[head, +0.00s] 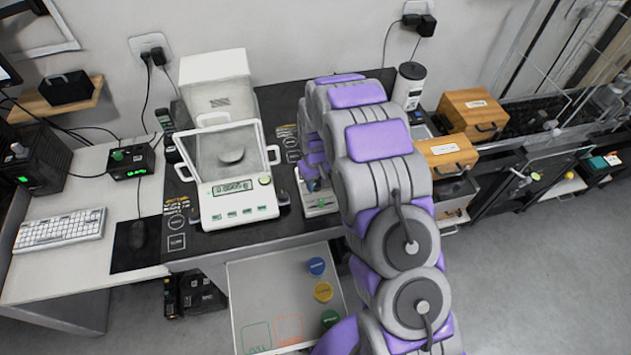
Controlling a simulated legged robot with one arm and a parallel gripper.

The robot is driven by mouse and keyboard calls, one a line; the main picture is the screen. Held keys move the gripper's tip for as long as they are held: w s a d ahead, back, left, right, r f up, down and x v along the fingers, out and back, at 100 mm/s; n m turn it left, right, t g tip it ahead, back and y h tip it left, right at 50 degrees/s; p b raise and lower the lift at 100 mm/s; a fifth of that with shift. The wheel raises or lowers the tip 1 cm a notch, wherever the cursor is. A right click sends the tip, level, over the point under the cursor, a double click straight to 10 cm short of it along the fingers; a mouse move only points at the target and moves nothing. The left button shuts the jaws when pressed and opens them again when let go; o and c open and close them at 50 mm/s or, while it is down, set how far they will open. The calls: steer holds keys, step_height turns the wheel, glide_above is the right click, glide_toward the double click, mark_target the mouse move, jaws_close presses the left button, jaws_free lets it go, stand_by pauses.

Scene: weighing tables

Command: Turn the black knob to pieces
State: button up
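I cannot make out a black knob for certain. A small scale (318,204) with a light base stands on the dark bench, mostly hidden behind my arm. My arm rises from the bottom and bends over the bench. My gripper (314,176) seems to be at the purple parts hanging over that small scale. Whether it is open or shut, or touches anything, is too small and covered to tell. A white balance (238,205) with a glass chamber and a lit display stands left of it, with a small round knob (265,180) right of the display.
A white box-shaped instrument (217,85) stands behind the balance. A grey tray (262,290) with coloured discs and outlined squares is in front. Wooden-topped boxes (472,112) and a dark-lidded canister (408,86) are at right. A keyboard (60,229) lies at left.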

steer(key=c, duration=0.5)
steer(key=shift+m+p, duration=0.3)
steer(key=shift+r+m+p, duration=0.1)
steer(key=shift+m+p, duration=0.5)
steer(key=shift+m, duration=0.4)
steer(key=m+p, duration=0.1)
steer(key=m, duration=0.2)
steer(key=shift+m+p, duration=0.3)
steer(key=shift+m, duration=0.1)
steer(key=m, duration=0.3)
steer(key=shift+p, duration=0.4)
steer(key=shift+m, duration=2.1)
